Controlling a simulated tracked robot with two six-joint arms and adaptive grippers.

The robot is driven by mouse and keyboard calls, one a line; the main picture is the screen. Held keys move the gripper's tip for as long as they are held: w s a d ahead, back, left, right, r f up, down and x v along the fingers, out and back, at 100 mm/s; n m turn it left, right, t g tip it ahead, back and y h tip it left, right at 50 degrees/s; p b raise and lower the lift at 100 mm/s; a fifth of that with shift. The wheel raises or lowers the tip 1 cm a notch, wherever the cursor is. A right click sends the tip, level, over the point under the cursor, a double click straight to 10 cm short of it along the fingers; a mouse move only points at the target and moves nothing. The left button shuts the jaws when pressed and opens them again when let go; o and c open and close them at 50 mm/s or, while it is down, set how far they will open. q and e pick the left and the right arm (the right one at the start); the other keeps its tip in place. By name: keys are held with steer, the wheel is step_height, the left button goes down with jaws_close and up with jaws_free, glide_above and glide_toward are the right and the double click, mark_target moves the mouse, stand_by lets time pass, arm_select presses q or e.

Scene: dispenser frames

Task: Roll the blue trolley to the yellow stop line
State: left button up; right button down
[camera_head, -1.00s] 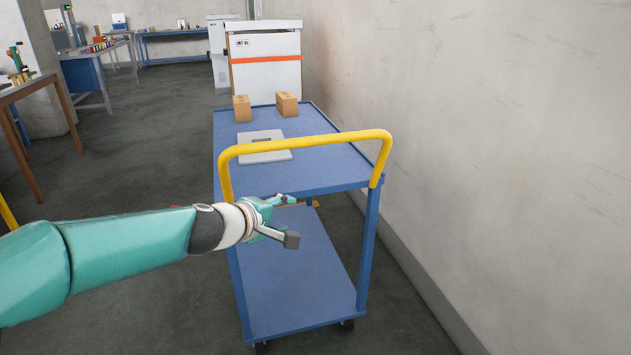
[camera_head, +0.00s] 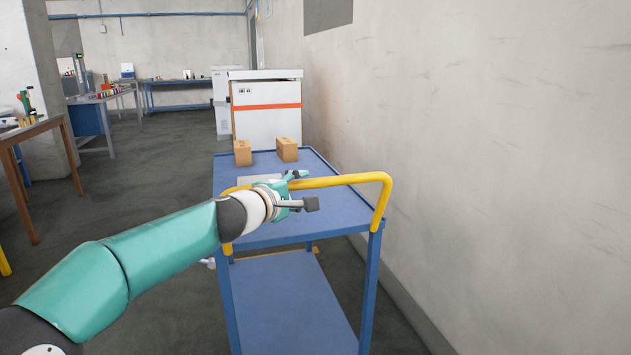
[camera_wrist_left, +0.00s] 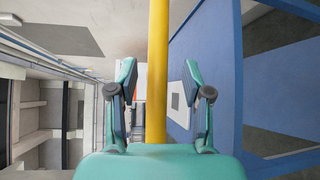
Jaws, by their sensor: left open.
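The blue trolley (camera_head: 336,211) stands ahead of me, along the wall, with its yellow handle (camera_head: 350,180) facing me. My left gripper (camera_head: 306,189) is at the left half of the handle bar. In the left wrist view the yellow bar (camera_wrist_left: 158,30) runs between the two spread fingers (camera_wrist_left: 158,75), with a gap on each side. A yellow-orange strip (camera_head: 300,251) shows below the top deck; I cannot tell whether it is the stop line. My right gripper is out of view.
Two small cardboard boxes (camera_head: 288,149) and a grey flat plate (camera_head: 258,179) lie on the top deck. A white cabinet with an orange band (camera_head: 266,118) stands beyond. The wall (camera_head: 500,150) is close on the right. Open floor (camera_head: 160,150) lies to the left.

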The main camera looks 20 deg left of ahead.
mark_target(305, 186)
arm_select(q)
steer(key=shift+p+x, duration=0.7)
steer(key=shift+x, duration=1.55)
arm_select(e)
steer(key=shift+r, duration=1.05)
